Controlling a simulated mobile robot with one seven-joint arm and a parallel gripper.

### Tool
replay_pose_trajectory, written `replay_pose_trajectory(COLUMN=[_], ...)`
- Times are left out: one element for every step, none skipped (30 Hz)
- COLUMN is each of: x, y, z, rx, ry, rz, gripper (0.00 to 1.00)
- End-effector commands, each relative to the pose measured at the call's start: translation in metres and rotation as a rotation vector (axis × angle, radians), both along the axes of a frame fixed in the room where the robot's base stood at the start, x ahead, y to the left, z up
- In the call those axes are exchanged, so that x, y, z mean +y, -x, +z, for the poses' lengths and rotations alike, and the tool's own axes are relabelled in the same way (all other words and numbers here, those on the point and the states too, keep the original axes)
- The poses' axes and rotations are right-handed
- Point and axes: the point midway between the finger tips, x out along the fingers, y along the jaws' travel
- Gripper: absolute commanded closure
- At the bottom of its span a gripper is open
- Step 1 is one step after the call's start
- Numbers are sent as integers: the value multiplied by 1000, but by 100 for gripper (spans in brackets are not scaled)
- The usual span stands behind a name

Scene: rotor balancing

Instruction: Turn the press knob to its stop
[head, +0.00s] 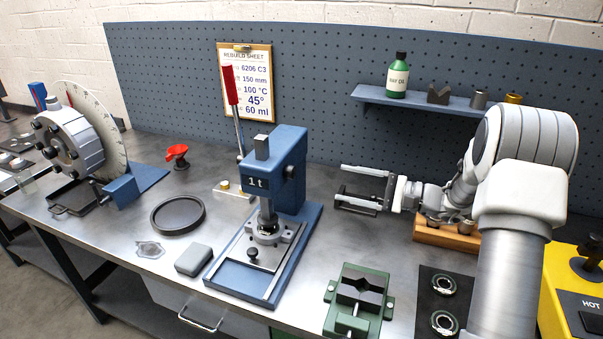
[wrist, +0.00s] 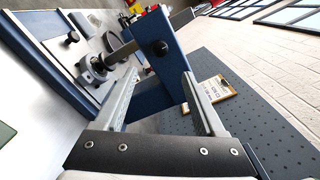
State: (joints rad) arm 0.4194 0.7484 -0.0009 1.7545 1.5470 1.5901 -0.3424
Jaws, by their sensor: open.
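The blue bench press (head: 289,150), marked "1 t", stands mid-bench with a red-handled lever (head: 230,86). A dark round knob (head: 290,172) sits on its right side face. The knob also shows in the wrist view (wrist: 160,47), just beyond and between my fingertips. A second small black knob (head: 252,253) stands low at the front of the press base. My gripper (head: 341,183) is open and empty, to the right of the press and apart from it, with its fingers pointing left. In the wrist view, the open fingers (wrist: 163,78) frame the blue press body.
A green vise (head: 358,300) and a black mat with two bearings (head: 444,284) lie at the front right. A grey block (head: 193,260) and a round black tray (head: 178,215) lie left of the press. A shelf (head: 420,103) hangs behind my arm.

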Motion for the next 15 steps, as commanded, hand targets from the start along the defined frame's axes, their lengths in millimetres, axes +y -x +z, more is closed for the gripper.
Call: replay_pose_trajectory(x=[13,19,27,33,39,48,53,60,67,72,78,84,89,93,97], y=[-4,-6,-10,-12,-15,-18,-21,-23,-26,-29,-31,-33,-35,-37,-39], z=[1,1,1,1,1,1,1,1,1,1,1,1,1,0,0], rx=[1,1,1,1,1,0,0,0,0,-1,-1,-1,1,1,0], ry=[-1,0,0,0,0,1,0,0,1,1,1,0,1,1,1], rz=[4,5,4,5,5,4,5,5,4,4,5,4,3,3,2], gripper=[28,28,28,28,28,28,28,28,28,28,28,28,28,28,28])
